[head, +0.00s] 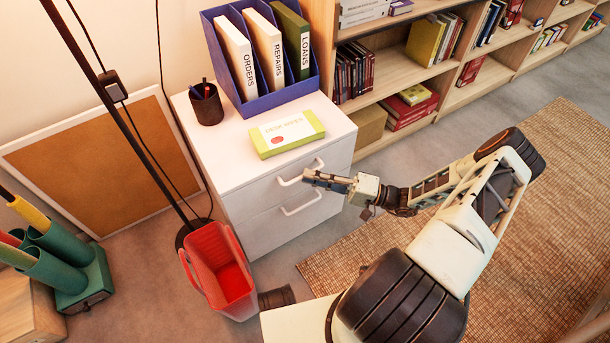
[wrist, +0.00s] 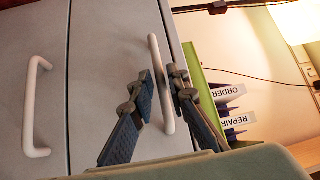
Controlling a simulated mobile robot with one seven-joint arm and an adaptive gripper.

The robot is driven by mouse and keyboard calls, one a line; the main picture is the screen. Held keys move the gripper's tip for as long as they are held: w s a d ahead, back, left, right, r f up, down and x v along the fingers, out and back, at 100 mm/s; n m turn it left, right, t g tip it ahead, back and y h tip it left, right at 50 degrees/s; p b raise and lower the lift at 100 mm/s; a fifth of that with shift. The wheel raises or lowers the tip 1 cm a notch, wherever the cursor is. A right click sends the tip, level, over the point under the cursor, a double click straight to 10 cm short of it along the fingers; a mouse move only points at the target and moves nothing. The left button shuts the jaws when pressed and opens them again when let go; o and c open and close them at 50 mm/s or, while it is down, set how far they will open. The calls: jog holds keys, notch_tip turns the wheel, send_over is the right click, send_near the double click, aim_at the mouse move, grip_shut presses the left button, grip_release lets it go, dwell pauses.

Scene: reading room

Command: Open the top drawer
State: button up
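The white cabinet (head: 235,165) has two drawers, both closed. The top drawer (head: 255,201) has a white bar handle (head: 290,181), which also shows upright in the wrist view (wrist: 157,60). My gripper (head: 309,177) is at the right part of this handle, pointing at the drawer front. In the wrist view my gripper (wrist: 161,80) is open, with one finger on each side of the handle bar. I cannot tell whether either finger touches it. The lower drawer's handle (head: 301,204) shows below, and at left in the wrist view (wrist: 34,110).
On the cabinet top are a green-and-white box (head: 288,133), a blue file holder (head: 258,105) with binders and a dark pen cup (head: 206,105). A red bin (head: 222,285) and a lamp pole (head: 130,120) stand at the left. Bookshelves (head: 400,75) stand to the right.

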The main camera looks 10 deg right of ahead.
jog(key=shift+x, duration=1.2)
grip_shut()
